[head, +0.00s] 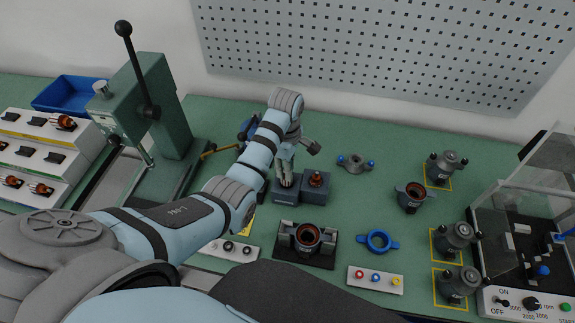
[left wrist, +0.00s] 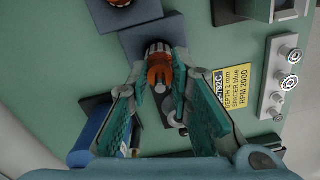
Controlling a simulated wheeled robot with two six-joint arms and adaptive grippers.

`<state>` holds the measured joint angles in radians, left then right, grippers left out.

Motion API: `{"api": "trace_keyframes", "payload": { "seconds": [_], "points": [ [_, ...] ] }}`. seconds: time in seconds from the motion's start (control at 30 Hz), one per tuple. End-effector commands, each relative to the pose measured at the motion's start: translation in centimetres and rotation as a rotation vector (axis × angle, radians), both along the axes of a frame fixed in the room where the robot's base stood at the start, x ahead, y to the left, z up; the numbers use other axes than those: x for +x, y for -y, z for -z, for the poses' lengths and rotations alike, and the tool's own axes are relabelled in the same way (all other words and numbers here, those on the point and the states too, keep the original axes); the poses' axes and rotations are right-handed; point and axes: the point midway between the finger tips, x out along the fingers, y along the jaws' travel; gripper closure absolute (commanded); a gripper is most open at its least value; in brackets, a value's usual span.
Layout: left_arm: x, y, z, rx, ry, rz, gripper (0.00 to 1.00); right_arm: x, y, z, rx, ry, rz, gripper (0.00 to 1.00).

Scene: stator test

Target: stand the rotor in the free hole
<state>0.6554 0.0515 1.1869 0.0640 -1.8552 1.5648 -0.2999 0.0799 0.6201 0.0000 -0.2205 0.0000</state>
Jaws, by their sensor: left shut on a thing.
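My left gripper (head: 285,181) reaches down over a dark square block (head: 285,197) in the middle of the bench. In the left wrist view the gripper (left wrist: 160,88) is shut on a copper-coloured rotor (left wrist: 159,70) with a dark shaft. The rotor is over the dark block (left wrist: 143,42); I cannot tell whether it touches it or sits in a hole. The fingers hide the block's top. A second dark block (head: 316,191) beside it on the right carries another copper-wound part (head: 316,180). My right gripper is not in view.
A dark stator fixture (head: 303,238) stands in front. A blue ring (head: 377,241) and a button strip (head: 375,279) are to its right. Grey motors (head: 458,236) stand on yellow-marked squares at right, near a clear-lidded tester (head: 530,302). A green press (head: 165,105) stands at left.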

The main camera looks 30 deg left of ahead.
Motion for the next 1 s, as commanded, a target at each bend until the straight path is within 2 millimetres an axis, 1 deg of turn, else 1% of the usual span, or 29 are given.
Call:
{"api": "trace_keyframes", "payload": {
  "seconds": [0.23, 0.63, 0.87, 0.9, 0.97, 1.0],
  "points": [
    [0.0, 0.0, 0.2, 0.0, 0.0, 0.0, 0.98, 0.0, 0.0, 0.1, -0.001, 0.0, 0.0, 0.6],
    [0.2, 0.0, 2.8, 0.0, 0.0, 0.0, 0.98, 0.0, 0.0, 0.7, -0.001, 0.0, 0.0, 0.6],
    [0.3, 0.0, 2.9, 0.0, 0.001, 0.0, 0.98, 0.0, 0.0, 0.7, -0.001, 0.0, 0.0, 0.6],
    [0.3, 0.0, 2.9, 0.0, 0.001, 0.0, 0.79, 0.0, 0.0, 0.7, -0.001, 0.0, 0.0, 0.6],
    [0.3, 0.0, 2.9, 0.0, 0.001, 0.0, 0.69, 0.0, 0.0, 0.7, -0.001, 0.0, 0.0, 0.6],
    [0.3, 0.0, 2.9, 0.0, 0.001, 0.0, 0.63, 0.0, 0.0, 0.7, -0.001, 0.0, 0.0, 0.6]
  ]
}}
